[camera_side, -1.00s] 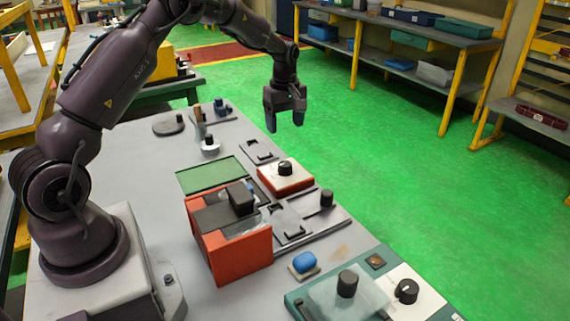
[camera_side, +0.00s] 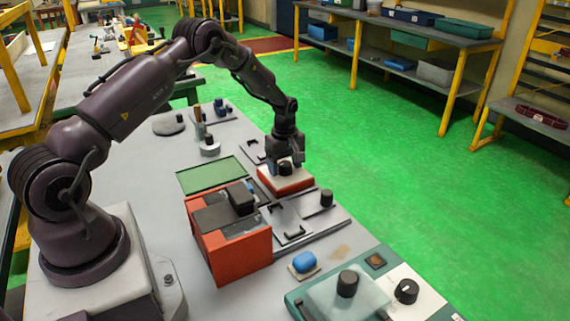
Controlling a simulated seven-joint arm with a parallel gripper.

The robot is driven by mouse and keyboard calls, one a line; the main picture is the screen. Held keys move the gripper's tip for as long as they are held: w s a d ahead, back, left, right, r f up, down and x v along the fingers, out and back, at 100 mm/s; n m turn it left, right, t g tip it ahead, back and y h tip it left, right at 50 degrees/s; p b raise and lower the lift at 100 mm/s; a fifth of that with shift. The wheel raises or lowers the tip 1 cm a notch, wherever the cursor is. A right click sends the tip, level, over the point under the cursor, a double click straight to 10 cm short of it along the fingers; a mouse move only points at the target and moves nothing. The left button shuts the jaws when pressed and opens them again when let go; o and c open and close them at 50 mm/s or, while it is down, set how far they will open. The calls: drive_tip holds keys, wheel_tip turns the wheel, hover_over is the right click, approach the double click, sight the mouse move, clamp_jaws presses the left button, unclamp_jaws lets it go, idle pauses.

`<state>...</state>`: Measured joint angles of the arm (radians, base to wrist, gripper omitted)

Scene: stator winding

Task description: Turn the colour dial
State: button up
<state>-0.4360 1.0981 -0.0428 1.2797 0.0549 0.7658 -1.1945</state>
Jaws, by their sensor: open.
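A black dial knob (camera_side: 285,169) stands on a red box with a pale top (camera_side: 290,183), near the right edge of the bench. My gripper (camera_side: 286,160) points down, low over this knob, with its fingers apart and open. The fingertips appear to be on either side of the knob's upper part; whether they touch it I cannot tell. The upper part of the knob is partly hidden by the gripper. Another black dial (camera_side: 407,291) with a pale mark sits on a white panel at the lower right, away from the gripper.
An orange-red box (camera_side: 233,256) with a dark top stands left of the knob, beside a green plate (camera_side: 212,175). A grey fixture plate with a black knob (camera_side: 327,198) lies just in front.

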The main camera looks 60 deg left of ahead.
drive_tip(key=c, duration=0.9)
